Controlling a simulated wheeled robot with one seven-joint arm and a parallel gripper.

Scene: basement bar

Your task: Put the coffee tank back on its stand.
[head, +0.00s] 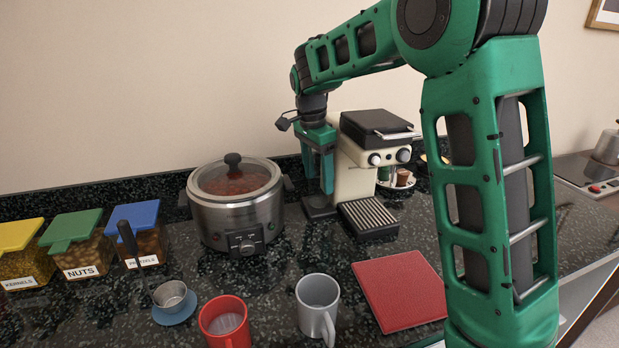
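A cream coffee machine (352,172) with a black top and a ribbed drip tray stands at the back of the counter. A low dark base (318,207) juts out at its left side; it may be the stand. My gripper (319,185) hangs with its fingers pointing down at the machine's left side, above this base. I cannot make out a coffee tank; it may be hidden by the gripper or blend in there. Whether the fingers are open or shut on something is too small to tell.
A slow cooker (234,205) stands just left of my gripper. A red mat (398,291), grey mug (317,307), red mug (225,322) and metal scoop (170,294) are in front. Snack boxes (85,257) stand at left.

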